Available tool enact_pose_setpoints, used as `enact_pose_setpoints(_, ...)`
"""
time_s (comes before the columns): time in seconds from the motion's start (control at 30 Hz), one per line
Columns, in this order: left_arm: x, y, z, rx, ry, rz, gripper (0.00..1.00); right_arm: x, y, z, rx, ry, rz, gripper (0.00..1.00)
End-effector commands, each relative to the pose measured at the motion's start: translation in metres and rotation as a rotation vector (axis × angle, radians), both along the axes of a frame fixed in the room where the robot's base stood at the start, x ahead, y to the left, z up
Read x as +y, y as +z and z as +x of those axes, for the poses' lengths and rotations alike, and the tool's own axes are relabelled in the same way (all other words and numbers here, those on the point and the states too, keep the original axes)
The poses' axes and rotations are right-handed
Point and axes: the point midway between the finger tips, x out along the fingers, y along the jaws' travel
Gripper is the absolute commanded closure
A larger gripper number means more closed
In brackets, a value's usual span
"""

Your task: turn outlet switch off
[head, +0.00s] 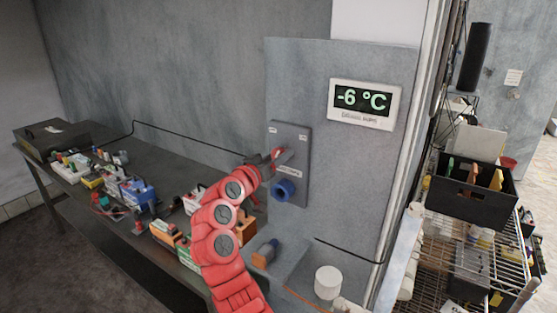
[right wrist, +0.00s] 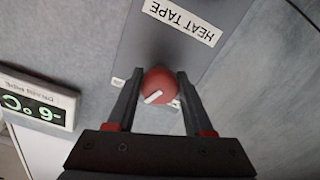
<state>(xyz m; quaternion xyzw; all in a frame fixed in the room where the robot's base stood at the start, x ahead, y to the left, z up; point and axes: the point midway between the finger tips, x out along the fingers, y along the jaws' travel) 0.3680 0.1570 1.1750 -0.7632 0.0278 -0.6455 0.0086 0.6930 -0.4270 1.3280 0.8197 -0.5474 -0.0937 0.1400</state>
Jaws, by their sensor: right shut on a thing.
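The outlet switch is a red round knob (right wrist: 159,86) with a white pointer mark, on a grey outlet box (head: 299,135) fixed to the grey wall panel. My right gripper (right wrist: 158,78) has one finger on each side of the knob and is shut on it. The white pointer lies slanted in the right wrist view. In the head view my red right arm reaches up to the box, and the gripper (head: 279,157) partly covers the knob. A blue round socket (head: 284,190) sits below it on the box. My left gripper is not in view.
A temperature display (head: 363,102) reading -6 °C is on the panel to the right. A dark workbench (head: 170,165) with several boxes and tools stands at the left. A wire shelf with a black bin (head: 469,187) is at the right. A white cylinder (head: 328,283) stands below the panel.

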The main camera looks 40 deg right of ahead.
Motion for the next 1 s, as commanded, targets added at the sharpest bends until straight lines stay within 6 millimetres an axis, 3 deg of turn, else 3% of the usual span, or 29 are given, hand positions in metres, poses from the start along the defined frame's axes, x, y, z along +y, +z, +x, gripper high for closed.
enact_pose_setpoints(0.47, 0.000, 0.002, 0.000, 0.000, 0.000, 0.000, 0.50, 0.000, 0.003, -0.001, 0.420, -0.001, -0.176, 1.00)
enact_pose_setpoints(1.0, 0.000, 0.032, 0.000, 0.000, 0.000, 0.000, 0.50, 0.000, 0.005, -0.001, 0.882, 0.001, -0.366, 1.00)
